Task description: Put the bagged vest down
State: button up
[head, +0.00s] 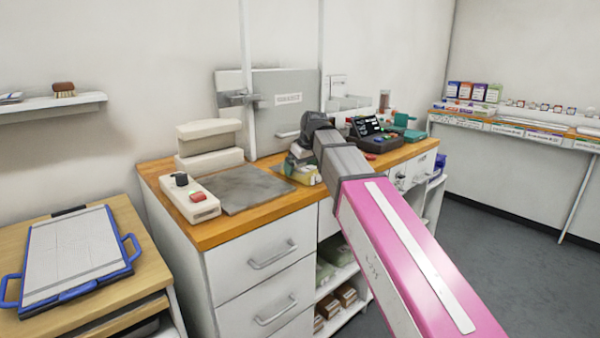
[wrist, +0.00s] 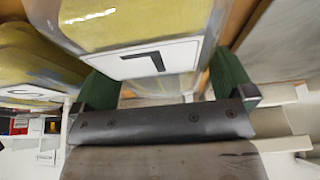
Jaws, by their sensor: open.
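A bagged yellow vest (wrist: 130,22) in clear plastic, with a white label (wrist: 150,60) bearing a black letter, is directly in front of my gripper in the wrist view. My gripper (wrist: 165,85) is open, its green fingers either side of the labelled end; I cannot tell if they touch the bag. A second bagged yellow vest (wrist: 35,58) with a white label lies to the left. In the head view, yellow bagged goods (head: 304,176) show on the wooden counter, partly hidden by my gripper (head: 298,158), which is low over the counter's middle.
On the counter (head: 220,231), a grey mat (head: 242,189), a white box with a red button (head: 190,198) and a cream sealer-like device (head: 209,146) stand left. A dark keypad device (head: 373,134) stands right. A blue-handled clipboard tray (head: 73,257) lies on the side table.

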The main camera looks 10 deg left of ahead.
jog(key=shift+f, duration=0.15)
jog(key=shift+c, duration=0.3)
jog(key=c, duration=0.8)
